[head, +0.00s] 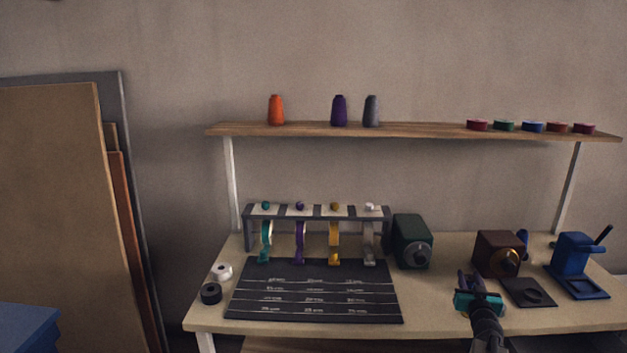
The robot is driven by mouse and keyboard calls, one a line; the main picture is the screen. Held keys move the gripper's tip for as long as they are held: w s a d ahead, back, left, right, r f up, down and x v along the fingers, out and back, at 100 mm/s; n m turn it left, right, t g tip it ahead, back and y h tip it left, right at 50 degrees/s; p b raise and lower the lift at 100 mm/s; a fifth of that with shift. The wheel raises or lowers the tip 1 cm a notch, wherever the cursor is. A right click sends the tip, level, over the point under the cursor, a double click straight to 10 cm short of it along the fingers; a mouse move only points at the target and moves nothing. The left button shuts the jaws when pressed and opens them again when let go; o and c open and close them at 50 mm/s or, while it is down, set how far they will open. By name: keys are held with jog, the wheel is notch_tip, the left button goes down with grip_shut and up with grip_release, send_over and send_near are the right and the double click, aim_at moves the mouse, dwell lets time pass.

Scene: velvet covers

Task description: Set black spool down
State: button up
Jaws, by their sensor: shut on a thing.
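My gripper (474,284) is at the right front of the table, in front of the brown box with the brass dial. Its fingers point away from me and are shut on a small dark thing, mostly hidden by the teal gripper body; I cannot tell if it is a spool. A black spool-like roll (211,293) lies at the table's left front edge, well away from my gripper. A white roll (222,272) lies just behind it.
A dark lined mat (315,291) lies in front of a ribbon rack (316,212). A green box (412,241), a brown box (499,254), a black pad (528,292) and a blue press (577,264) stand right. The wall shelf (420,131) holds cones and discs.

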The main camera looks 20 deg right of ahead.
jog(key=w+a+r+n+t+y, duration=0.1)
jog(key=w+a+n+y, duration=0.25)
jog(key=a, duration=0.75)
jog(key=w+a+r+n+y, duration=0.15)
jog(key=w+a+y, duration=0.35)
jog(key=a, duration=0.7)
jog(key=w+a+n+t+y, duration=0.1)
jog(key=w+a+n+y, duration=0.25)
jog(key=a, duration=0.75)
jog(key=s+a+n+g+y, duration=0.3)
jog(key=s+a+n+y, duration=0.1)
jog(key=a, duration=0.7)
jog(key=s+a+n+g+y, duration=0.4)
jog(key=s+a+y, duration=0.2)
jog(key=a, duration=0.5)
jog(key=shift+s+a+f+n+y, duration=0.2)
jog(key=shift+f+n+y, duration=0.15)
jog(key=shift+y, duration=0.25)
